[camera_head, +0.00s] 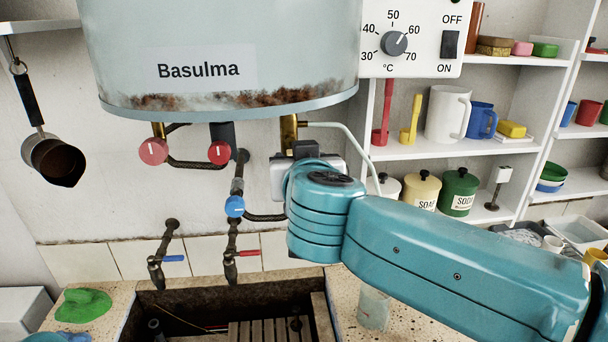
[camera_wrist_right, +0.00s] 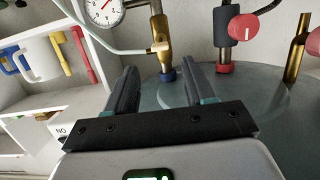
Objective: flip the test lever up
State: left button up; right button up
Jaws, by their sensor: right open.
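Under the white Basulma boiler (camera_head: 225,50), a brass valve pipe (camera_head: 289,130) with a thin side tube (camera_head: 338,128) comes down. My right gripper (camera_head: 305,148) is just right of this pipe in the head view, its forearm hiding what lies behind. In the right wrist view, tilted nearly upside down, my right gripper (camera_wrist_right: 160,70) is open, and the brass fitting (camera_wrist_right: 160,45) shows beyond and between its fingertips. Nothing is held. I cannot make out a separate test lever; it may be hidden. My left gripper is not in view.
Red knobs (camera_head: 153,150) and a blue knob (camera_head: 234,206) sit on pipes left of my right gripper. A round gauge (camera_wrist_right: 103,8) is near the fitting. Two taps hang over the sink (camera_head: 225,285). Shelves (camera_head: 430,148) with jugs and canisters stand at the right.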

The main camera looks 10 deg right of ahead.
jog(key=v, duration=0.6)
jog(key=shift+w, duration=0.1)
